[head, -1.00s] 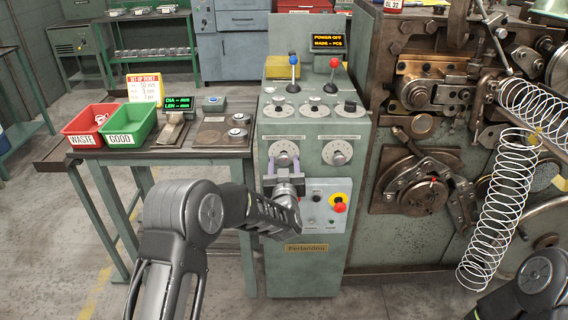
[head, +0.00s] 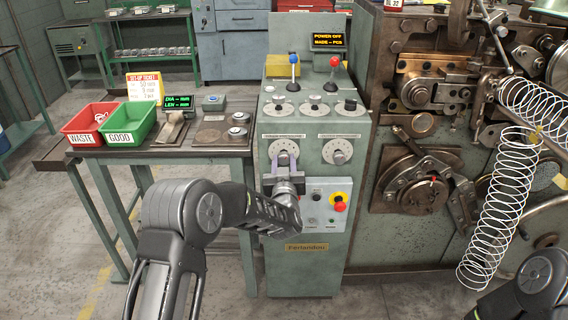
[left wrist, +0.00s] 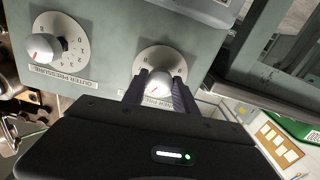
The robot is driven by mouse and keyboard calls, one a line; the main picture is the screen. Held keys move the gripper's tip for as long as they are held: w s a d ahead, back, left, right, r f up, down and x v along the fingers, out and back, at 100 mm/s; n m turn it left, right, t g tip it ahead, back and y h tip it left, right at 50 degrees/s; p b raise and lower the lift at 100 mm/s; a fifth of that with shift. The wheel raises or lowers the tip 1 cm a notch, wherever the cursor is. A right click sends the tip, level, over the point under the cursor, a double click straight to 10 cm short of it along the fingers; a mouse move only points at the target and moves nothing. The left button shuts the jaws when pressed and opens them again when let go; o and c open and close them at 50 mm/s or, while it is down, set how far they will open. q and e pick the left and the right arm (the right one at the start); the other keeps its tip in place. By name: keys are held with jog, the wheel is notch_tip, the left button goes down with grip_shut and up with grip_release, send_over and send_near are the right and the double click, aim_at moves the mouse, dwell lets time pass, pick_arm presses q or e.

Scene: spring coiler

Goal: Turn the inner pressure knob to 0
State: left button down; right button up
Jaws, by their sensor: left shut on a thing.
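The inner pressure knob (head: 283,157) is on the left dial of the green panel's front, and its dial plate (head: 283,145) shows around it. In the left wrist view this knob (left wrist: 159,84) has a red mark near its tip. The fingers of my left gripper (left wrist: 159,78) stand on both sides of it and are shut on it. In the head view the left gripper (head: 282,165) reaches it from below. The dial's label and several digits are partly hidden by the fingers. My right gripper is out of view.
The outer pressure knob (head: 338,157) is close by on the right; its label is readable in the left wrist view (left wrist: 42,48). Below are a red emergency button (head: 340,207) and small buttons. Two levers stand on top. A table with red and green bins (head: 130,125) is at left.

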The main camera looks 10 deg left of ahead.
pick_arm(q)
jog(key=shift+f+n+b, duration=0.2)
jog(key=shift+n+b, duration=0.2)
jog(key=shift+b, duration=0.25)
jog(key=n+b, duration=1.1)
jog(key=b, duration=0.6)
jog(key=shift+f+n, duration=0.1)
jog(key=shift+n, duration=0.3)
jog(key=n+b, duration=1)
jog(key=shift+n+b, duration=0.3)
jog(key=shift+n, duration=0.1)
jog(key=n+b, duration=0.3)
jog(key=n, duration=0.1)
jog(key=shift+r+n+b, duration=0.25)
jog(key=shift+n+b, duration=0.6)
jog(key=shift+n, duration=0.35)
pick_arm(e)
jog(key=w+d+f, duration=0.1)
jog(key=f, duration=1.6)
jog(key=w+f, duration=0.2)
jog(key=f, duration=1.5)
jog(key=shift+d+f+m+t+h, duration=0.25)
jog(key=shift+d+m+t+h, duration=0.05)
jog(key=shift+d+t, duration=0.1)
pick_arm(q)
jog(key=c, duration=1)
grip_release()
jog(key=shift+r, duration=0.1)
jog(key=shift+o, duration=0.2)
